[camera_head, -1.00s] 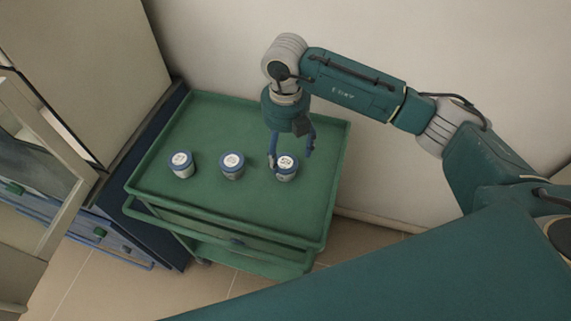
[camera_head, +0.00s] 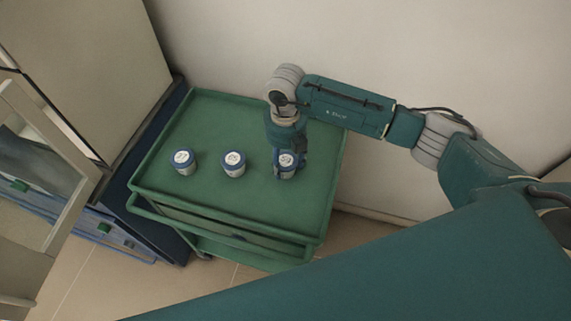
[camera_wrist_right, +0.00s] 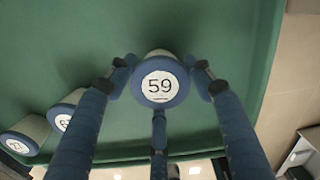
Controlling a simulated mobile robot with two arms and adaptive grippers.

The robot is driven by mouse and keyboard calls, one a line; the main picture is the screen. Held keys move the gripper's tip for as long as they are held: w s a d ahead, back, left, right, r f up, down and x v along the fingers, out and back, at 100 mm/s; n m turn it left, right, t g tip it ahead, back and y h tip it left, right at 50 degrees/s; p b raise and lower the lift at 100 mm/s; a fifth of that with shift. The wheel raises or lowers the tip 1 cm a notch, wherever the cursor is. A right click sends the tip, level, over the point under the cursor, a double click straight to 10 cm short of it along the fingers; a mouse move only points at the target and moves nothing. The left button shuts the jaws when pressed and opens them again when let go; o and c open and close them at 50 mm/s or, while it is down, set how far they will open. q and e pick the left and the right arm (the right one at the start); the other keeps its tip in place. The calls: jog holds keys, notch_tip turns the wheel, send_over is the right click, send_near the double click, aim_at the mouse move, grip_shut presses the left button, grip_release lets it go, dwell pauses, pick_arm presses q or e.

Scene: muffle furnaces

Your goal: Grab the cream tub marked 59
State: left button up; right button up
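The cream tub marked 59 (camera_wrist_right: 161,86) has a blue rim around a white lid with black digits. In the head view it is the rightmost of three tubs (camera_head: 286,172), standing upright on the green cart (camera_head: 240,205). My right gripper (camera_wrist_right: 160,75) is over it from above, with blue fingers on both sides and a third at the near edge. In the head view my right gripper (camera_head: 287,160) partly hides the tub. My left gripper is out of view.
Two similar tubs stand on the cart to the left: a middle one (camera_head: 233,164) and a left one (camera_head: 184,162). The cart has a raised rim. A wall is behind it and a cabinet (camera_head: 85,70) on the left. The cart's front is clear.

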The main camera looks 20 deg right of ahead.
jog(key=shift+c, duration=0.8)
jog(key=shift+r, duration=0.1)
